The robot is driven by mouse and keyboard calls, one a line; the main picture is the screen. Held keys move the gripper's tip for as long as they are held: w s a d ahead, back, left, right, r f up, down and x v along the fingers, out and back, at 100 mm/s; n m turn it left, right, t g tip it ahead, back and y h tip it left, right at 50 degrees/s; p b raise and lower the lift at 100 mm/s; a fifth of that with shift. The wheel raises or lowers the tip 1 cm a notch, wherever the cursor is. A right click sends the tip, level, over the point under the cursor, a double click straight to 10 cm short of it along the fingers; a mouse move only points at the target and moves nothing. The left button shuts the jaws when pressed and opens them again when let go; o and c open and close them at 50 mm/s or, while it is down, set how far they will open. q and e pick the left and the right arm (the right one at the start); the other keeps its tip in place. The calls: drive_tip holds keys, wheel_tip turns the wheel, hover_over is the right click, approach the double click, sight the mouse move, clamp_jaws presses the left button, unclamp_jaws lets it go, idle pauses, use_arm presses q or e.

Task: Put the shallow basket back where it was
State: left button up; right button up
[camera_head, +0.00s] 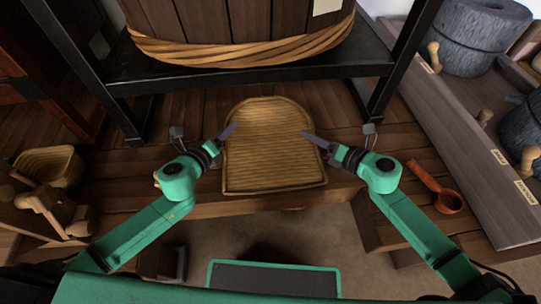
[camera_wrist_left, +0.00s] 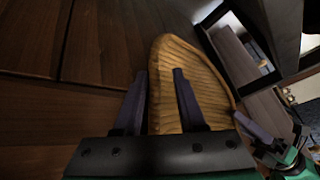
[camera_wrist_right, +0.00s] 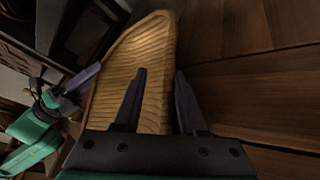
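The shallow basket (camera_head: 272,150) is a flat, ribbed, tan woven tray with a rounded far end. It lies on the wooden platform in front of the black stand, its near edge close to the platform's front edge. My left gripper (camera_head: 231,130) is at its left rim and my right gripper (camera_head: 306,134) at its right rim. The basket also shows beyond the fingers in the left wrist view (camera_wrist_left: 190,62) and the right wrist view (camera_wrist_right: 128,70). Whether either gripper touches the rim is unclear.
A black metal stand (camera_head: 250,74) bears a large wooden tub (camera_head: 230,22) behind the basket. A small basket (camera_head: 50,165) and wooden tools lie at the left. An orange-red scoop (camera_head: 447,200) and grey querns (camera_head: 480,35) are at the right.

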use_arm(q)
drive_tip(key=shift+a, duration=0.1)
use_arm(e)
drive_tip(key=shift+d, duration=0.1)
use_arm(q)
drive_tip(key=shift+s, duration=0.1)
drive_tip(key=shift+s+a+r, duration=0.1)
drive_tip(key=shift+s+a, duration=0.1)
drive_tip(key=shift+s, duration=0.2)
drive_tip(key=v, duration=1)
drive_tip(key=shift+s+r, duration=0.15)
drive_tip(key=shift+s, duration=0.2)
use_arm(e)
drive_tip(key=v, duration=1.2)
use_arm(q)
drive_tip(key=shift+a, duration=0.1)
drive_tip(key=shift+s, duration=0.1)
use_arm(e)
drive_tip(key=shift+f, duration=0.1)
